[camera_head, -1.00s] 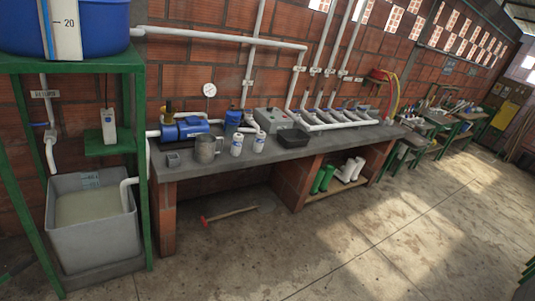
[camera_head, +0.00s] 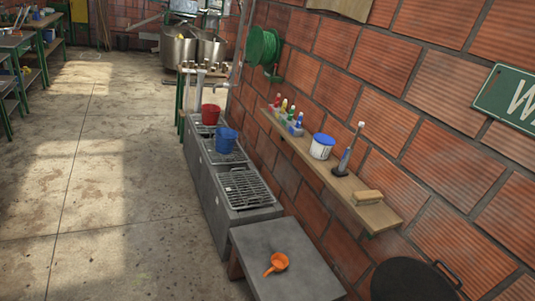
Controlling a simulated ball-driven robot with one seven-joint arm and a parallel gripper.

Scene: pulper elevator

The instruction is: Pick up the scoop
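An orange scoop (camera_head: 277,262) lies on top of a low grey block or bench (camera_head: 270,238) at the bottom middle of the view. Its round cup is to the upper right and its handle points to the lower left. Nothing touches the scoop apart from the surface under it. My gripper is not in the picture.
Grey basins with grates (camera_head: 243,188) run along the brick wall, with a blue bucket (camera_head: 226,142) and a red bucket (camera_head: 211,114) on them. A wooden shelf (camera_head: 330,178) juts out above, holding a white tub (camera_head: 321,148). The floor (camera_head: 110,200) at left is clear.

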